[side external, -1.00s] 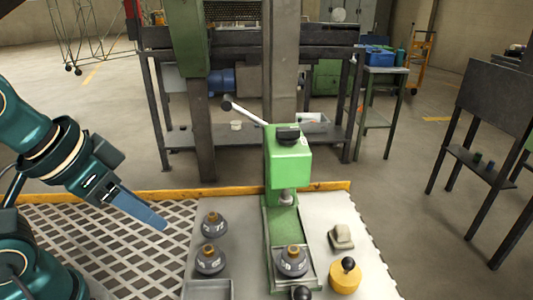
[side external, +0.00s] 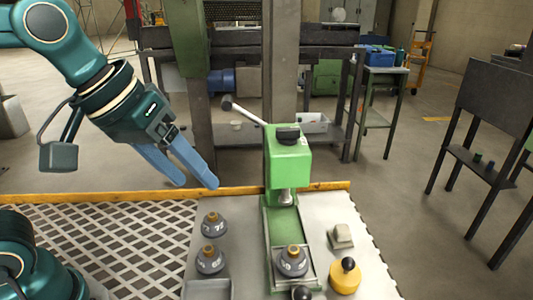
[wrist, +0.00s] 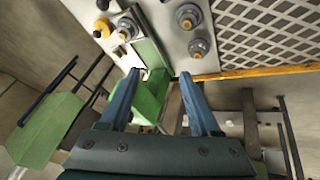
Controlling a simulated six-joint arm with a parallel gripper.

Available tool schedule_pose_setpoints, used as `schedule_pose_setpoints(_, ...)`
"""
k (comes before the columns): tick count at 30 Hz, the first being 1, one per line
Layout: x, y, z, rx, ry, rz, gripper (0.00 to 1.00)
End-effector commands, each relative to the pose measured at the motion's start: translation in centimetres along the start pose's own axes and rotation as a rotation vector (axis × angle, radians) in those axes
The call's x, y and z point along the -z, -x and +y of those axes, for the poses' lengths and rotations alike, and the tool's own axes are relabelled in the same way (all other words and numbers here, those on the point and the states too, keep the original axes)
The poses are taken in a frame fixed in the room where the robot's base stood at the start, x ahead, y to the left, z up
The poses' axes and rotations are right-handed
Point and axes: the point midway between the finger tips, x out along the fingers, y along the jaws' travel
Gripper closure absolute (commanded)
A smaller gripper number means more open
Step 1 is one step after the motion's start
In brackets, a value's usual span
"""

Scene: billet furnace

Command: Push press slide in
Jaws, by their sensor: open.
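The green press (side external: 288,160) stands on the light work surface, with a white lever (side external: 245,112) tipped by a dark knob. Its slide (side external: 293,276) is a pale plate at the near end of the green rail and carries a dark grey part with a brass top (side external: 292,254). A black knob (side external: 301,293) shows at the slide's near end. The slide is out from under the press head. My gripper (side external: 197,185) is open and empty, in the air left of the press. In the wrist view my gripper (wrist: 158,88) points down toward the press (wrist: 150,97).
Two more dark parts with brass tops (side external: 212,224) (side external: 210,260) stand left of the rail, behind a grey tray (side external: 207,289). Right of the rail are a beige block (side external: 341,236) and a yellow piece with a black knob (side external: 345,277). A grating (side external: 110,235) lies left.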

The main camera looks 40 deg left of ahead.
Motion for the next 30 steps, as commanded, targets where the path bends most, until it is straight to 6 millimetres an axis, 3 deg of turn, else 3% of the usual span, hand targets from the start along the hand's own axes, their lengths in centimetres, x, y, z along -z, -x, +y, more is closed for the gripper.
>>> schedule_pose_setpoints(7,1.7,-3.5,6.2,-0.036,0.064,-0.158,0.36)
schedule_pose_setpoints(15,-0.7,-9.3,11.9,-0.013,0.041,-0.330,0.36)
schedule_pose_setpoints(22,-3.9,-12.5,13.1,0.029,-0.028,-0.422,0.36)
schedule_pose_setpoints(30,-5.6,-14.9,13.0,0.038,-0.044,-0.438,0.36)
